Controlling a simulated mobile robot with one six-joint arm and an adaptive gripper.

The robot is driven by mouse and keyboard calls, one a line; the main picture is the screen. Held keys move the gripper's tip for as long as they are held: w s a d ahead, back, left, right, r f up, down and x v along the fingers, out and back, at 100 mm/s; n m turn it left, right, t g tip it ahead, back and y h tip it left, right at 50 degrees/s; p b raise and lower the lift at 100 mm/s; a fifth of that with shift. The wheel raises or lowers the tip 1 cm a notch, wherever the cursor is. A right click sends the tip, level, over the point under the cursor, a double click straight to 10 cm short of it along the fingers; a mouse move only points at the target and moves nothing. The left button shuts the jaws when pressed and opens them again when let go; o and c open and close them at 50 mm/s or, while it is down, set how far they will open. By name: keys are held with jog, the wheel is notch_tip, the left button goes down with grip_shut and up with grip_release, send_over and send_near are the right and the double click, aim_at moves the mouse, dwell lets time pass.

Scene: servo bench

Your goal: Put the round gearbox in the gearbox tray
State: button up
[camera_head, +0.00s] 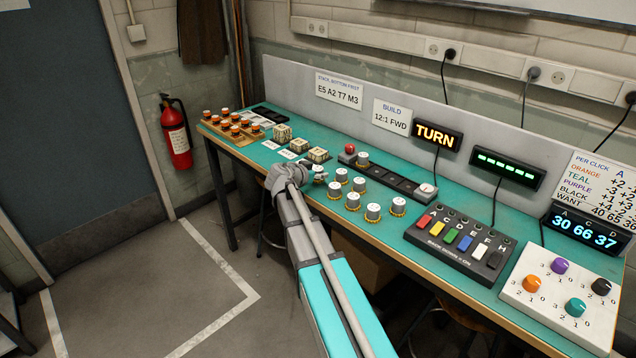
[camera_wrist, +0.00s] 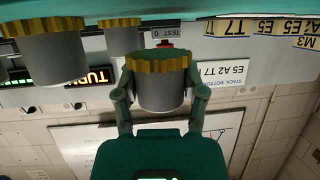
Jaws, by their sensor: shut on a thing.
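My gripper (camera_head: 301,176) is shut on a round gearbox, a grey cylinder with a yellow toothed rim. In the wrist view, which is upside down, the two fingers (camera_wrist: 159,84) press on opposite sides of the round gearbox (camera_wrist: 160,92). It appears upright and clear of the green bench top. In the head view the held gearbox (camera_head: 319,171) is small and partly hidden by my gripper. Several similar gearboxes (camera_head: 372,212) stand on the bench to the right. I cannot tell for certain which holder is the gearbox tray.
Lettered blocks (camera_head: 318,155) and a wooden rack of orange-topped parts (camera_head: 232,130) stand to the left. A black switch box (camera_head: 460,240) is at the right. The back panel (camera_head: 290,85) bounds the bench.

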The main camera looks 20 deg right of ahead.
jog(key=shift+f+b, duration=1)
jog(key=shift+f, duration=0.3)
jog(key=shift+f, duration=0.1)
jog(key=o, duration=1.2)
jog(key=p+v, duration=0.4)
jog(key=v, duration=0.9)
jog(key=shift+a+p, duration=0.35)
jog(key=shift+a, duration=0.1)
jog(key=shift+s+f, duration=0.15)
